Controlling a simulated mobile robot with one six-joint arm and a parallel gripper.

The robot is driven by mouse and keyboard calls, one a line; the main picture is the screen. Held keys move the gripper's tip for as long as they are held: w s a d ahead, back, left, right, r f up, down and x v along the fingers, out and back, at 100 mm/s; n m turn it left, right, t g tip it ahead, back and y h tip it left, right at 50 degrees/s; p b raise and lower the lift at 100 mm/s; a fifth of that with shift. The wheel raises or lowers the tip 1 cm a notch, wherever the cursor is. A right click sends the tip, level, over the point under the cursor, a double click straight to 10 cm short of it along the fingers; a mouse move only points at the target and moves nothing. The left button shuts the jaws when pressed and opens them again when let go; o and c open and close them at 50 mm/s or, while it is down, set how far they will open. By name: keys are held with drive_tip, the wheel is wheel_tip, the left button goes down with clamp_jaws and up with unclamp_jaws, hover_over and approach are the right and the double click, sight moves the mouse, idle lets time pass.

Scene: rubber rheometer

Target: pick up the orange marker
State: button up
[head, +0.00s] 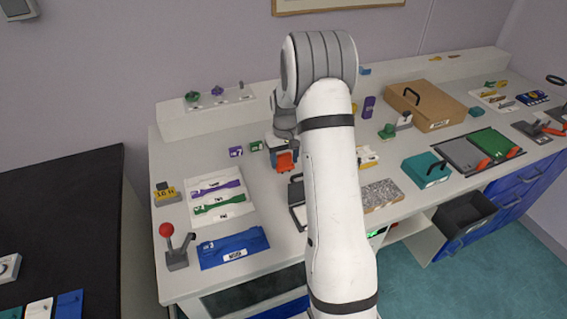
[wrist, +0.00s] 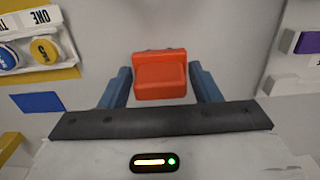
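The orange marker (wrist: 160,80) is a small red-orange block with a stepped top. In the wrist view it lies between the two blue-grey fingers of my gripper (wrist: 161,86), one finger close along each side. Whether the fingers press on it or stand just clear of it, I cannot tell. In the head view the marker (head: 286,162) shows just below my gripper (head: 279,153), left of my forearm, over the light bench. Whether it rests on the bench or is lifted is unclear.
Left of my gripper are small purple (head: 236,152) and green (head: 256,146) blocks and a white tray (head: 233,207) with coloured strips. A red-knobbed lever (head: 167,232) stands at the bench's front left. My arm hides the middle of the bench.

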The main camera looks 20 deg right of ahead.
sight(284, 154)
drive_tip(key=c, duration=0.6)
drive_tip(key=shift+o, duration=0.2)
wheel_tip(284, 154, up, 10)
drive_tip(key=shift+r+b, duration=0.1)
drive_tip(key=shift+b, duration=0.5)
drive_tip(key=o, duration=0.5)
drive_tip(key=shift+c, duration=1.3)
wheel_tip(284, 154, up, 12)
drive_tip(key=p, duration=0.8)
drive_tip(key=shift+p, duration=0.3)
